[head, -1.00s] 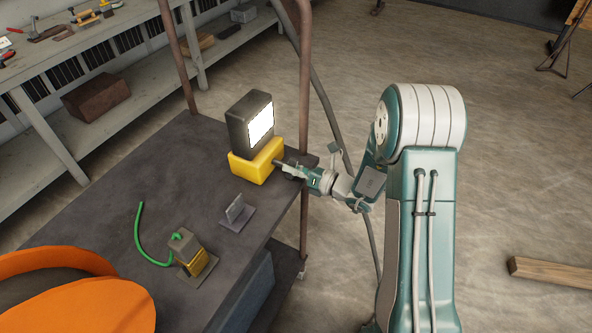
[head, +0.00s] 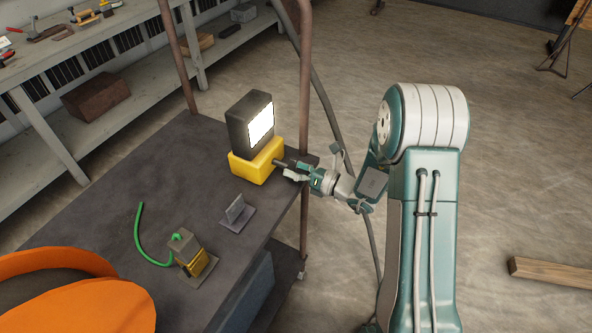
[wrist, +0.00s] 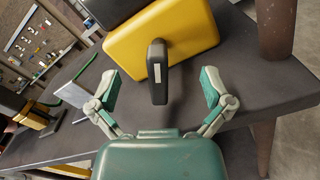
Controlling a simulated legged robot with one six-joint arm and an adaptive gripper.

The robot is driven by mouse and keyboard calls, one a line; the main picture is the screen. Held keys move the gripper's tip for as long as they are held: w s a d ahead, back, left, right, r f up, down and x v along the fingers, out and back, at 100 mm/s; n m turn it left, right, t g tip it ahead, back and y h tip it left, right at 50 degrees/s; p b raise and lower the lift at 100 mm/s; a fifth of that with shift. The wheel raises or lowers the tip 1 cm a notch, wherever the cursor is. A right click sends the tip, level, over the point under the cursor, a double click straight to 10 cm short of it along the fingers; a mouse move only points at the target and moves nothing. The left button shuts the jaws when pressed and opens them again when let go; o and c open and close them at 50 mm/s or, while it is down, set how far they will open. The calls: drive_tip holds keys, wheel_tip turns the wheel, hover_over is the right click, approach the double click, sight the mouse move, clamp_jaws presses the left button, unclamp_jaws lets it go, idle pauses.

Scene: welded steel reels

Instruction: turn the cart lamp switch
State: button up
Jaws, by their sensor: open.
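The cart lamp (head: 250,122) stands on the cart top, a dark head with a bright lit face on a yellow base (head: 255,162). In the wrist view the yellow base (wrist: 185,38) fills the upper middle. The switch (wrist: 158,72) is a dark lever sticking out of the base toward me. It also shows in the head view (head: 280,162) as a short dark bar. My gripper (wrist: 160,92) is open, with one finger on each side of the lever and a visible gap to both. The fingers look apart from the lever.
A small grey bracket (head: 237,213) and a brass-and-grey block (head: 190,255) with a green hose stand on the cart top (head: 150,180). A rusty cart post (head: 304,100) rises close to my gripper. An orange object (head: 80,300) is at the lower left.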

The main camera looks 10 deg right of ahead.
sight(295, 169)
drive_tip(key=v, duration=0.6)
drive_tip(key=shift+d, duration=0.3)
drive_tip(key=shift+s, duration=0.15)
drive_tip(key=shift+s+a+r+n, duration=0.15)
drive_tip(key=shift+a+r+n, duration=0.1)
drive_tip(key=shift+r+n, duration=0.05)
drive_tip(key=s+a+r+n+g+h, duration=0.25)
drive_tip(key=s+r+n+g, duration=0.25)
drive_tip(key=s+n, duration=0.25)
drive_tip(key=s+a+r+n+g+h, duration=0.25)
drive_tip(key=s+r+n+g, duration=0.25)
drive_tip(key=s+n, duration=0.3)
drive_tip(key=s+d+r+n+t+h, duration=0.5)
drive_tip(key=d+n+h, duration=0.5)
drive_tip(key=n, duration=0.4)
drive_tip(key=shift+s+r+t, duration=0.3)
drive_tip(key=shift+s+r, duration=1.1)
drive_tip(key=shift+s, duration=0.4)
